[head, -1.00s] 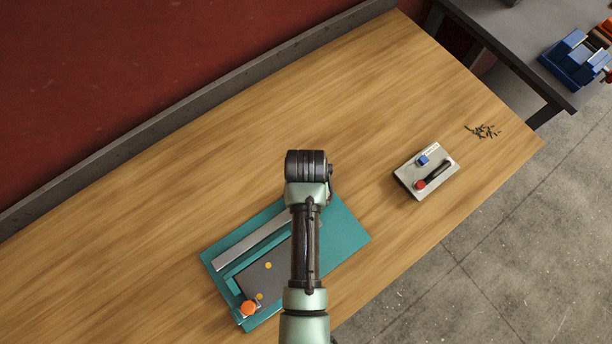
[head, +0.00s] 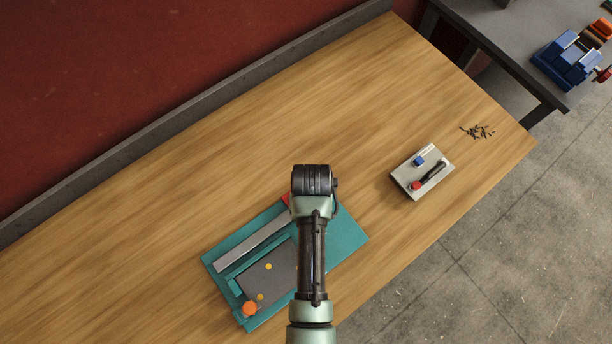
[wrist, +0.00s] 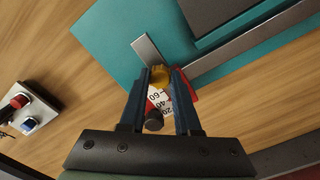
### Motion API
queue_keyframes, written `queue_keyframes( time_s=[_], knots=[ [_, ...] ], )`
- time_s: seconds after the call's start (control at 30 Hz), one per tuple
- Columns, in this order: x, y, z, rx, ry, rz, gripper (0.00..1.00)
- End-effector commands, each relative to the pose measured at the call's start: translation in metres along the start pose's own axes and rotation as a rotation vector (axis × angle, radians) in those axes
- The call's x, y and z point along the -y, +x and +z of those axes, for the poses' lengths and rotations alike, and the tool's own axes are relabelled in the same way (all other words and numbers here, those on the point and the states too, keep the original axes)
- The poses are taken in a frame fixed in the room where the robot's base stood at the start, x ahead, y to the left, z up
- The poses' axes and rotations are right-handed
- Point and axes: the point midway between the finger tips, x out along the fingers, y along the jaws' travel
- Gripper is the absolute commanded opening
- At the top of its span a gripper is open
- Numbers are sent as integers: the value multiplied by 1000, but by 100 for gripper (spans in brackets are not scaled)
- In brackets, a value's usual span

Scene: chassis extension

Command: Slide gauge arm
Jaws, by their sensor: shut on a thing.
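A teal base plate (head: 348,236) lies on the bench, with a grey strip (head: 253,243) and a dark plate (head: 266,277) on it. In the wrist view, the gauge arm's white scale (wrist: 166,101) with black numbers shows between my gripper's fingers, with red parts beside it. My gripper (wrist: 161,76) is shut on a yellow knob (wrist: 160,74) at the scale's far end. A dark round knob (wrist: 153,121) sits nearer the palm. In the head view my arm hides the gripper; a red bit (head: 287,198) shows beside the wrist.
An orange knob (head: 249,308) stands at the plate's lower left corner. A grey box (head: 421,172) with a blue block and a red-ended handle sits to the right. Small dark pieces (head: 477,131) lie near the bench's right edge. The bench's upper left is clear.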

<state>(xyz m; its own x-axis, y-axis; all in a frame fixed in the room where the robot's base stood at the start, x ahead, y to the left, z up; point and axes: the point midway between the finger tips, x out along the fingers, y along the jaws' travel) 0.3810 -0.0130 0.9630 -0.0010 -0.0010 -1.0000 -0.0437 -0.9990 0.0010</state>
Motion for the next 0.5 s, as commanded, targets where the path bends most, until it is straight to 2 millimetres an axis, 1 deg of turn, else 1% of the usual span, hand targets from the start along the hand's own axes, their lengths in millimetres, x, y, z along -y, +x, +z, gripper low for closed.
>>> queue_keyframes(
  time_s=[0.17,0.2,0.27,0.3,0.37,0.5],
  knots=[
    [1,-1,-1,-2,0,-1,0],
    [1,-1,-1,-2,0,-1,35],
    [1,-1,-1,-2,1,-1,46],
    [1,-1,-1,-2,1,-1,53],
    [1,-1,-1,-2,1,-1,62],
    [1,0,-1,-2,1,-1,62]
  ],
)
